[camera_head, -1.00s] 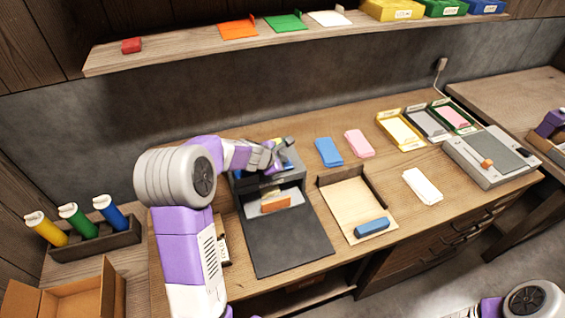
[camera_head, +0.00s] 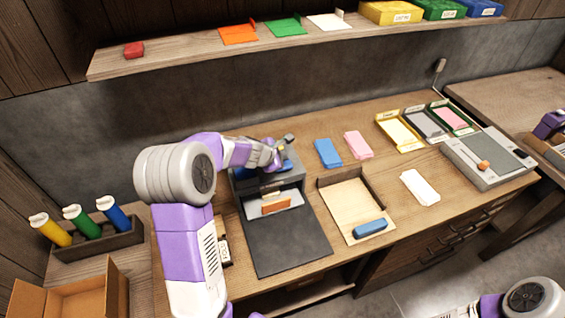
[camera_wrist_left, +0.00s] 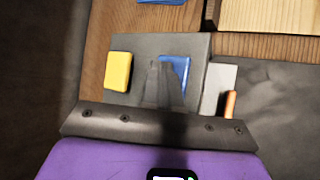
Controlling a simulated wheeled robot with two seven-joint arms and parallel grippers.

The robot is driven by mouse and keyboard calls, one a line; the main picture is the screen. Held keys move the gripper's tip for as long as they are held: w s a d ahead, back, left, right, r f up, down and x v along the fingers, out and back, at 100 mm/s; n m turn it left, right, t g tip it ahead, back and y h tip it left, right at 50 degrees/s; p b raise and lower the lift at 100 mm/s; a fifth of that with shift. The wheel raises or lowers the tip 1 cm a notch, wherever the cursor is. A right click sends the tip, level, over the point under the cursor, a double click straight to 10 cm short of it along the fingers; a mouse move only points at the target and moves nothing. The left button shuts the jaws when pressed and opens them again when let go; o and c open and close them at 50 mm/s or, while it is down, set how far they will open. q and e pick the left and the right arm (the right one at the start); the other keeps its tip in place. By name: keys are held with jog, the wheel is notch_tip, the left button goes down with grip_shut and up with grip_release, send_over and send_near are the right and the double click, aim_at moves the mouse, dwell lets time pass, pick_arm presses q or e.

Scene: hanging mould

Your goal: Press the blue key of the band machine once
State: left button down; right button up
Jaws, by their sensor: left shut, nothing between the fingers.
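The band machine (camera_head: 290,240) is a dark grey unit with a sloping front plate and stands left of centre on the workbench. My left gripper (camera_head: 275,158) is over its top and shut with nothing in it. In the left wrist view, its closed fingers (camera_wrist_left: 165,88) reach over the blue key (camera_wrist_left: 177,68) and hide part of it. I cannot tell whether the tips touch the key. A yellow key (camera_wrist_left: 118,70) sits to the left of the blue one. In the head view, the gripper largely hides the keys. My right gripper is outside the frame.
Blue (camera_head: 328,153) and pink (camera_head: 357,145) pieces lie right of the machine. A wooden tray (camera_head: 345,200) holds a blue block (camera_head: 370,228). A grey device with an orange knob (camera_head: 483,166) stands farther right. A shelf (camera_head: 200,62) runs along the wall above.

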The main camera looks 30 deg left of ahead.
pick_arm(q)
notch_tip(320, 180, up, 5)
jog(key=p, duration=0.4)
jog(key=shift+p, duration=0.4)
jog(key=shift+r, duration=0.1)
dwell(0.4)
